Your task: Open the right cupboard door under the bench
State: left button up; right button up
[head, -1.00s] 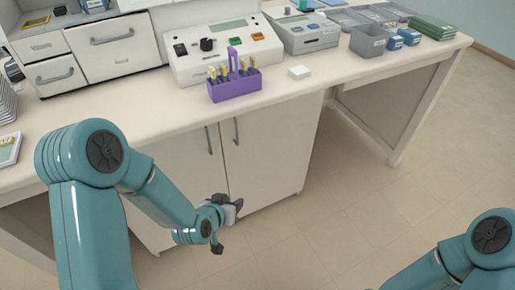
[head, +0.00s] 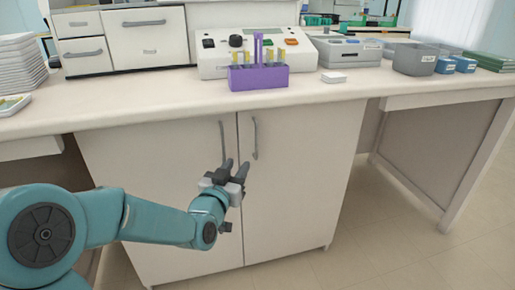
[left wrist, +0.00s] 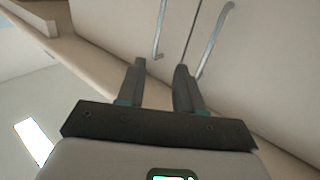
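The right cupboard door (head: 293,190) is shut under the bench. Its vertical bar handle (head: 255,139) is near its left edge. The left cupboard door (head: 160,195) is also shut, and its handle (head: 222,143) is just left of the gap between the doors. My left gripper (head: 235,168) is in front of the doors, a little below the handles. In the left wrist view my left gripper (left wrist: 158,80) has its two fingers apart with nothing between them. Both handles show past the fingertips, apart from them. My right gripper is in neither view.
The bench top (head: 170,103) carries a purple rack (head: 258,82), a control box (head: 215,62), a white drawer unit (head: 150,45), stacked trays (head: 18,65) and grey bins (head: 415,60). A bench leg (head: 478,165) stands at right, with open floor (head: 375,235) before it.

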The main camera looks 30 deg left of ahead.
aim_at(256, 140)
pick_arm(q)
jog(key=b+x, duration=0.1)
jog(key=x, duration=1.2)
jog(key=shift+w+f, duration=0.15)
jog(key=shift+w, duration=0.3)
grip_shut()
dwell(0.5)
